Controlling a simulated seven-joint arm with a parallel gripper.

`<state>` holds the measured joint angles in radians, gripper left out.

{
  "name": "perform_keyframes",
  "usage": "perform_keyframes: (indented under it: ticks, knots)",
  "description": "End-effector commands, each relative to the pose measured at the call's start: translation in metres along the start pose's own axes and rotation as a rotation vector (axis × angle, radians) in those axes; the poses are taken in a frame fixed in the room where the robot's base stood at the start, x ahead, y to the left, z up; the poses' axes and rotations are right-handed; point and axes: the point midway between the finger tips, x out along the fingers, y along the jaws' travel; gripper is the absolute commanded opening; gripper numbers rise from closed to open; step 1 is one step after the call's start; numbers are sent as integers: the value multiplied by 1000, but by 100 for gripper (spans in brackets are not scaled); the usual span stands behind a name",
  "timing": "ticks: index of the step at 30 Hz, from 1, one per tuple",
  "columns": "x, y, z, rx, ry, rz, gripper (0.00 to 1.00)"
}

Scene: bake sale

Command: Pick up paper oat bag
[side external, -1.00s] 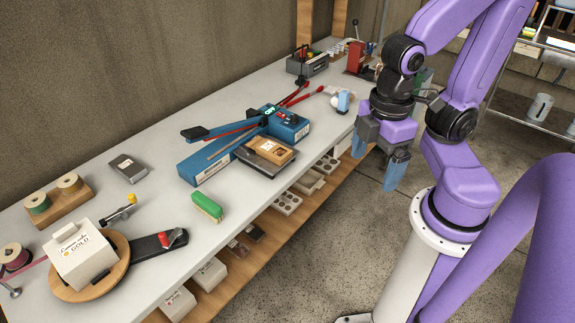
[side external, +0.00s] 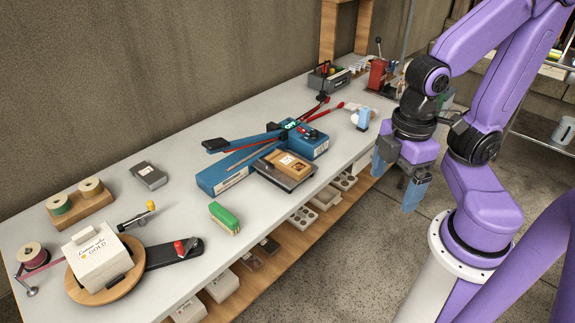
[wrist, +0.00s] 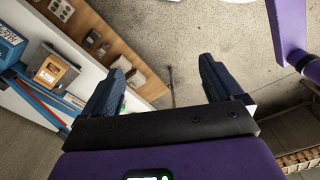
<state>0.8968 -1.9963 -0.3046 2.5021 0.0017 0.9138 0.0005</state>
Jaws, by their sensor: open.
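A small brown paper bag with a pale label (side external: 287,165), which looks like the paper oat bag, lies flat on a dark plate (side external: 300,182) in front of the blue sealing machine. It also shows at the left of the wrist view (wrist: 52,70). My gripper (side external: 396,178) is open and empty, off the front edge of the table, to the right of the bag and apart from it. In the wrist view my gripper's two fingers (wrist: 165,78) are spread, with only floor and shelf edge visible between them.
The blue sealer (side external: 222,178) with its long lever arm lies beside and behind the bag. A green brush-like item (side external: 224,218), a grey box (side external: 148,176) and a white carton (side external: 98,262) on a round board stand left. Small boxes fill the lower shelf (side external: 285,237).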

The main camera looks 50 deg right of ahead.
Motion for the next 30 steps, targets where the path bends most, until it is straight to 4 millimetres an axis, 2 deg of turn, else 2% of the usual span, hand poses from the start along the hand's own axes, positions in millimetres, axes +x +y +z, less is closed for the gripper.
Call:
perform_keyframes:
  ticks: [14, 17, 23, 30]
  knots:
    - [0, 0, 0, 2, 1, 0, 94]
    - [6, 2, -7, 22, 15, -4, 94]
    - [35, 15, -46, 149, 122, -19, 94]
    - [81, 54, -93, 364, 303, -3, 94]
